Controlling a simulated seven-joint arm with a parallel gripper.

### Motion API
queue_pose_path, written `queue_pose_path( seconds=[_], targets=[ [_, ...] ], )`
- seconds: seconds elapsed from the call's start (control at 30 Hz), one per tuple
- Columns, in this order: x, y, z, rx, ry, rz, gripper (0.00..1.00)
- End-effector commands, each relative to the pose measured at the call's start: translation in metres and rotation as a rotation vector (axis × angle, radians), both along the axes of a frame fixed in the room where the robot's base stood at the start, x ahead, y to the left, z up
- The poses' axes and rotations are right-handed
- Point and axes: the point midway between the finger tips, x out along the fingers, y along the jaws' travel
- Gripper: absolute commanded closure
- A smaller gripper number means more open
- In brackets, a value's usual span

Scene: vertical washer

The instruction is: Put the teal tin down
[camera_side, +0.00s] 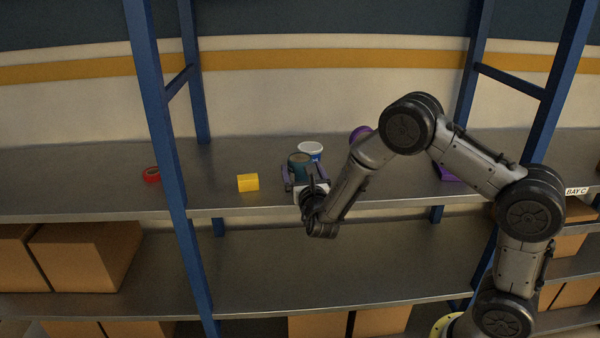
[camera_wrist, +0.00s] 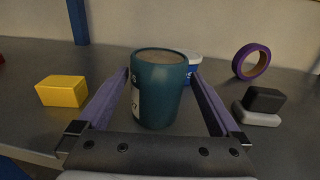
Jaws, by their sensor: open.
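The teal tin (camera_wrist: 160,90) stands upright on the grey metal shelf, with a pale label on its left side in the wrist view. It also shows in the side view (camera_side: 299,167), partly hidden by my gripper. My gripper (camera_wrist: 165,78) is open, with one purple-grey finger on each side of the tin. A gap shows between the tin and each finger.
A blue and white tub (camera_side: 311,150) stands just behind the tin. A yellow block (camera_side: 248,183) lies to the left, and a red ring (camera_side: 151,174) is near the blue post (camera_side: 165,130). A purple ring (camera_wrist: 252,61) and a black block (camera_wrist: 265,100) on a pale object are right.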

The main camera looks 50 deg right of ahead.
Motion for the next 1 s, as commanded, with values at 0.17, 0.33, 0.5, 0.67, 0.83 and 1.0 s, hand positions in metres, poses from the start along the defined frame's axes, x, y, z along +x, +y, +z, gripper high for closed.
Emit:
queue_pose_path(
  seconds=[0.17,0.33,0.5,0.67,0.83,1.0],
  targets=[
    [0.021,-0.015,0.002,0.000,-0.003,-0.003,0.00],
    [0.035,-0.026,0.002,0.000,-0.001,-0.002,0.00],
    [0.039,-0.028,0.002,0.000,-0.001,0.000,0.00],
    [0.038,-0.028,0.002,0.001,-0.001,0.000,0.07],
    [0.038,-0.028,0.002,0.001,-0.001,-0.001,0.38],
    [0.038,-0.028,0.002,0.001,-0.001,-0.001,0.68]
  ],
)
